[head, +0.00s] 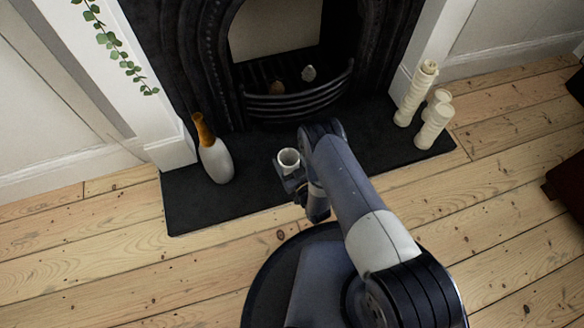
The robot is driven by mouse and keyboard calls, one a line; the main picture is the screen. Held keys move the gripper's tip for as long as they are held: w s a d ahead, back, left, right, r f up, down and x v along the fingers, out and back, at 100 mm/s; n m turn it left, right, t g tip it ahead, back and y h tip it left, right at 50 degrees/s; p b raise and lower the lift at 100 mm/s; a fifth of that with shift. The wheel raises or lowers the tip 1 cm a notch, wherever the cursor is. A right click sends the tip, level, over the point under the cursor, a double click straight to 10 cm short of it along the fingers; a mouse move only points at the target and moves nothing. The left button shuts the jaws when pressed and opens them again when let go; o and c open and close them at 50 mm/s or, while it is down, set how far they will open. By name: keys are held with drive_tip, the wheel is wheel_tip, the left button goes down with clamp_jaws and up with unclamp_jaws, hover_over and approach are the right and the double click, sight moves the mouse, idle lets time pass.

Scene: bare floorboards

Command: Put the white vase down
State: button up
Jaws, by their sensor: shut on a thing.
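A small white vase (288,158) with a round open mouth is at my gripper (291,176), in front of the fireplace. My gripper is shut on it, and the vase looks upright, mouth up. Its lower part is hidden by the gripper. The dark hearth slab (250,205) lies beneath them in the picture. I cannot tell whether the vase's base touches the slab.
A white bottle-shaped vase with an orange neck (217,160) stands on the slab at left. Several cream candles (434,125) stand at its right end. The fireplace grate (300,103) is behind. Bare slab lies between the bottle vase and my gripper.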

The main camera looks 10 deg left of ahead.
wheel_tip(320, 180, down, 4)
drive_tip(key=shift+f+b, duration=0.1)
drive_tip(key=shift+b, duration=0.9)
drive_tip(key=o, duration=1.3)
drive_tip(key=shift+d, duration=0.1)
